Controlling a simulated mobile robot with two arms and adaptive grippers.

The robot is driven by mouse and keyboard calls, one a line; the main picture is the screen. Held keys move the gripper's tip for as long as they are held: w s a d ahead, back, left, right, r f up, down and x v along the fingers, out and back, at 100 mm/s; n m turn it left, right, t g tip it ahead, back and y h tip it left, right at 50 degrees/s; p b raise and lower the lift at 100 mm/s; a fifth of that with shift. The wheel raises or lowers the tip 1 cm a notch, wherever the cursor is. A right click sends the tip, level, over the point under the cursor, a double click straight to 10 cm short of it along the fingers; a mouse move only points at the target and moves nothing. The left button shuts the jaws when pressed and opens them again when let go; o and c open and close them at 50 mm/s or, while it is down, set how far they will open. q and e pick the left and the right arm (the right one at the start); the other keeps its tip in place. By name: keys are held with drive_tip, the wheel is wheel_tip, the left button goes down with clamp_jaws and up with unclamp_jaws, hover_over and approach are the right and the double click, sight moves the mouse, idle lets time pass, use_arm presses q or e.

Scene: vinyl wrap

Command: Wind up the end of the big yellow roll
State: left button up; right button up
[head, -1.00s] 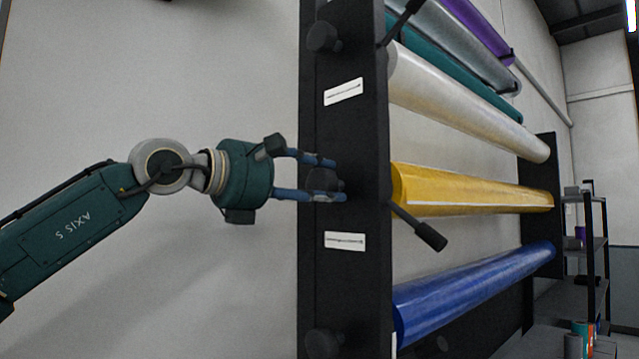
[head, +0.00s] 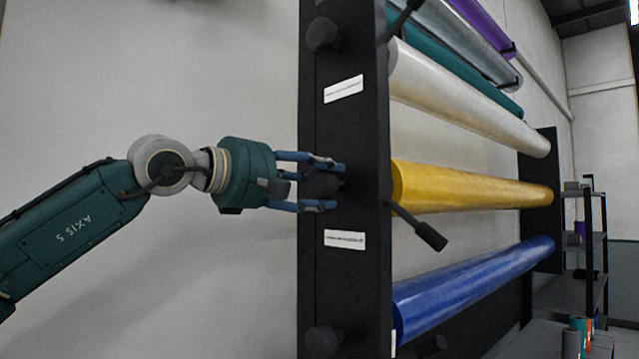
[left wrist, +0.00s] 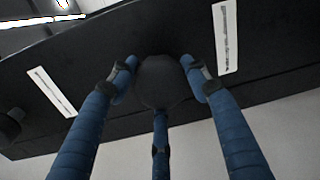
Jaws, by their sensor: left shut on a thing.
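The big yellow roll (head: 470,190) lies across the black rack in the head view, its near end against the upright. A dark round knob (head: 322,185) sits on the outer side of that upright, level with the yellow roll. My left gripper (head: 328,187) is shut on the knob, with its blue fingers around it. In the left wrist view the knob (left wrist: 161,84) lies between the fingers. A black crank handle (head: 420,228) sticks out by the yellow roll's near end. No loose end shows on the roll. My right gripper is not in view.
The black upright (head: 345,125) carries two white labels and more knobs. A white roll (head: 465,100) is above the yellow one and a blue roll (head: 475,285) below. Dark shelves (head: 590,255) stand at the far right. The wall side at left is clear.

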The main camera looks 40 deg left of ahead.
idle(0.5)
use_arm(q)
drive_tip(key=o, duration=1.1)
drive_tip(key=shift+d, duration=0.1)
drive_tip(key=shift+o, duration=0.2)
drive_tip(key=shift+s, duration=0.15)
drive_tip(key=s, duration=1.2)
drive_tip(key=shift+a+r, duration=0.25)
drive_tip(key=shift+a, duration=0.2)
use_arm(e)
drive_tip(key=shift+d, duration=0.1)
